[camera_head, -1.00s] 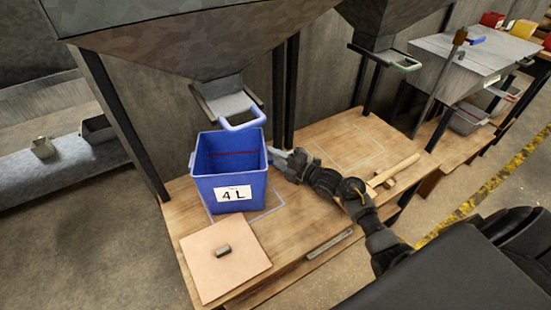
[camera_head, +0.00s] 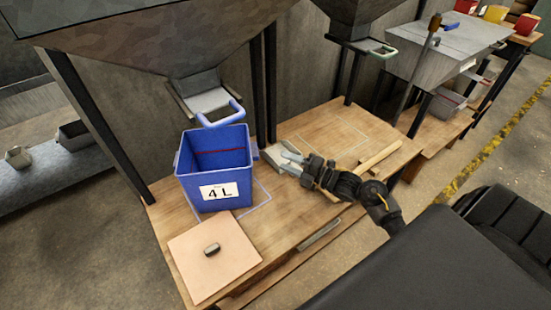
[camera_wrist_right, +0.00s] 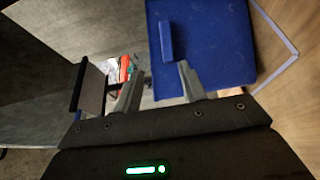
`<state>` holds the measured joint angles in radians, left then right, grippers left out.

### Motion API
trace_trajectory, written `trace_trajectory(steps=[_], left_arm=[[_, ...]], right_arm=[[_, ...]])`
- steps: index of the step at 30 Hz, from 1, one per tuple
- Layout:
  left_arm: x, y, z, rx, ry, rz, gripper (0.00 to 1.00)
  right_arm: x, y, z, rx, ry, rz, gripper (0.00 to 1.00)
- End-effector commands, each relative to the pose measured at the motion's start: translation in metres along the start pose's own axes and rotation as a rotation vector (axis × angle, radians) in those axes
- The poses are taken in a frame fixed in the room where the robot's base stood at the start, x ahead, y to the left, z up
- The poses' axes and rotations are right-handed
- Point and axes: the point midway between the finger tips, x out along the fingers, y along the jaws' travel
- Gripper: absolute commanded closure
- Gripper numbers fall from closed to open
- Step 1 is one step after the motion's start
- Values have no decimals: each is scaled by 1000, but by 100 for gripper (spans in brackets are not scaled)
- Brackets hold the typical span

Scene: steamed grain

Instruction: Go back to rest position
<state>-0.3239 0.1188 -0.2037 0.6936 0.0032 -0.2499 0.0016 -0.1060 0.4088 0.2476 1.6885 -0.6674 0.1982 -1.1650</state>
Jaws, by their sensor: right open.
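My right gripper (camera_head: 283,156) is open and empty, just above the wooden table (camera_head: 290,215), to the right of the blue bin. Its two fingers (camera_wrist_right: 158,92) also show in the right wrist view, spread apart with nothing between them. The blue bin (camera_head: 233,173), labelled "4 L", stands upright on the table; its side (camera_wrist_right: 210,50) fills the upper middle of the right wrist view. My right arm comes in from the lower right of the head view. My left gripper is in neither view.
A grey hopper with a blue-handled chute (camera_head: 206,101) hangs over the bin. A pale board (camera_head: 200,272) with a small dark block (camera_head: 212,249) lies at the table's front. A wooden stick (camera_head: 380,156) lies to the right of my gripper. Posts (camera_head: 269,85) stand behind.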

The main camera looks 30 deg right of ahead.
Motion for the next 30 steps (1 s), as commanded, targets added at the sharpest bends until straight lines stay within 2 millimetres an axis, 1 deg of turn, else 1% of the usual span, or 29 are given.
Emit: trace_trajectory(steps=[1,3,6,22,25,30], left_arm=[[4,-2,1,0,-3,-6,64],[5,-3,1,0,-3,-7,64],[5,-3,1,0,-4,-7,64],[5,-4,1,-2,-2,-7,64],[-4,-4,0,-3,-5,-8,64],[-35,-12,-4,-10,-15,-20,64]], right_arm=[[-6,-4,0,0,1,-2,58],[-10,-4,0,1,1,-2,58],[-14,-4,-1,0,1,-1,58],[-14,-4,0,1,0,0,58],[-14,7,0,0,0,0,58],[-13,40,-1,0,0,0,58]])
